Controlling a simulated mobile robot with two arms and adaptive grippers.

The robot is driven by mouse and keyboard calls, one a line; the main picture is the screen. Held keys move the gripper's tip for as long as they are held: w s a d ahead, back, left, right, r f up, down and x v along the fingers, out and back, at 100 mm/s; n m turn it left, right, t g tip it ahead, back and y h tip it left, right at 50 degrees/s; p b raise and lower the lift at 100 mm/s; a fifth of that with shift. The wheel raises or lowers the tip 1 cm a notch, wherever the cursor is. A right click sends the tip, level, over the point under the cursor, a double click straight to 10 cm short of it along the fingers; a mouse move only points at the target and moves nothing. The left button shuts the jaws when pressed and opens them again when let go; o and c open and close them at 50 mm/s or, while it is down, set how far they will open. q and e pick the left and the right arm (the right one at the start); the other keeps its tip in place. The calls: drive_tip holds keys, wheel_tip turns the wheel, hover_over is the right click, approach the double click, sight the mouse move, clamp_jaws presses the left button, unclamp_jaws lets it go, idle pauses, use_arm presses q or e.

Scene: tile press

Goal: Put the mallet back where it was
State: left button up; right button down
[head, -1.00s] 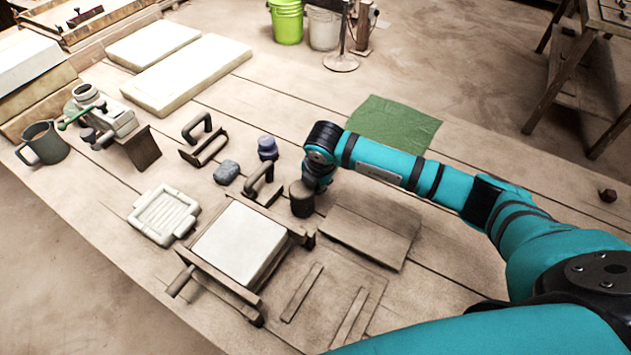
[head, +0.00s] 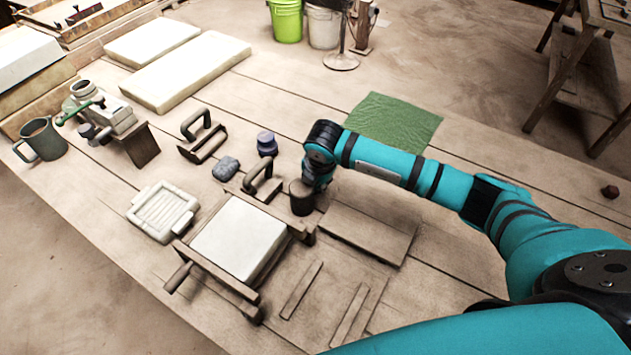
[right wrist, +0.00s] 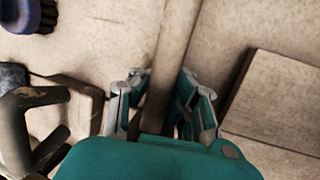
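The mallet's dark, drum-shaped head (head: 302,198) shows in the head view, just right of the press (head: 238,238). Its wooden handle (right wrist: 172,38) shows in the right wrist view, running from between the fingers to the top edge. In the head view the handle is hidden by my arm. My right gripper (head: 318,182) is at the mallet; in the right wrist view its fingers (right wrist: 163,85) lie close on both sides of the handle, shut on it. I cannot tell whether the mallet touches the bench. My left gripper is not in view.
A blue-topped brush (head: 266,144) and a grey sponge (head: 227,168) stand left of my gripper. A wooden board (head: 370,232) lies to its lower right. A green cloth (head: 393,122) lies beyond my arm. Bare bench lies between the brush and the cloth.

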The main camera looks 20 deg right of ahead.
drive_tip(key=shift+s+f, duration=0.25)
drive_tip(key=shift+f, duration=0.15)
drive_tip(key=c, duration=1.4)
unclamp_jaws()
drive_tip(key=shift+w+f, duration=0.1)
drive_tip(key=shift+f, duration=0.1)
drive_tip(key=shift+r, duration=0.1)
drive_tip(key=v, duration=1.2)
drive_tip(key=shift+w+r, duration=0.1)
